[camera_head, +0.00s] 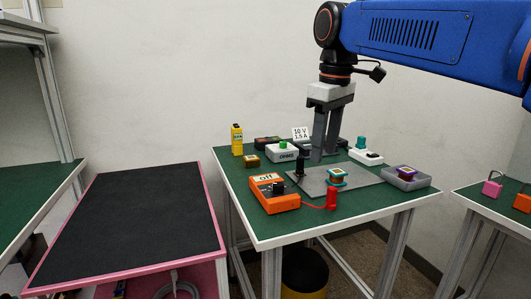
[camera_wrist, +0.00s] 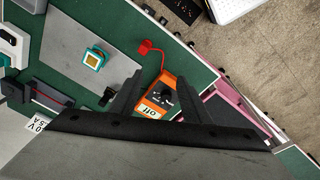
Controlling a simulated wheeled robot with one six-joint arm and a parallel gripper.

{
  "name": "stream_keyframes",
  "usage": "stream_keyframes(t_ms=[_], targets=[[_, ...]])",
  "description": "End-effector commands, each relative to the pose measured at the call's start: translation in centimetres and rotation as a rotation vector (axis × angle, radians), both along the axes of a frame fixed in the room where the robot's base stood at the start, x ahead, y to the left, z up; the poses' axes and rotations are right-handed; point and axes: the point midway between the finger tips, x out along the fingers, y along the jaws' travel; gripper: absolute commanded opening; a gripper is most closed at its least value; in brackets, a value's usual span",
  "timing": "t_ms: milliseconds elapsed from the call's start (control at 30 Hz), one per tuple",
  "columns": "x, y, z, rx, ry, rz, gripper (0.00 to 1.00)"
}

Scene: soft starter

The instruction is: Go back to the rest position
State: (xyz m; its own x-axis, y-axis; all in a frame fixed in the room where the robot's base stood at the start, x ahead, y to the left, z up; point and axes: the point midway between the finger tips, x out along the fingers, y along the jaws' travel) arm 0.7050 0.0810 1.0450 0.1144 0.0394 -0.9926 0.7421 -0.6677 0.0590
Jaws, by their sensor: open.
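An orange meter marked "off" (camera_head: 275,194) stands at the table's front left; in the wrist view the meter (camera_wrist: 160,98) shows beyond the fingers. A teal-framed block (camera_head: 337,177) sits on the plate. A red piece (camera_head: 331,198) on a red lead lies beside the meter.
Around the plate stand a yellow bottle (camera_head: 237,140), an ohms box (camera_head: 282,153), a white switch box (camera_head: 366,157) and a grey tray (camera_head: 406,178) holding a purple block. A pink-edged cart (camera_head: 203,190) is left. A side table (camera_head: 488,213) holds a pink padlock (camera_head: 491,187).

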Motion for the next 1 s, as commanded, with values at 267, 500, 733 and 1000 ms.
stream_keyframes(t_ms=[267,500,733,1000], targets=[[-5.9,-6.2,-6.3,0.046,-0.075,-0.244,0.43],[-11.4,-10.2,-13.1,0.09,-0.14,-0.449,0.43],[-16.7,-13.1,-20.6,0.136,-0.204,-0.642,0.43],[-20.9,-14.8,-27.2,0.175,-0.256,-0.794,0.43]])
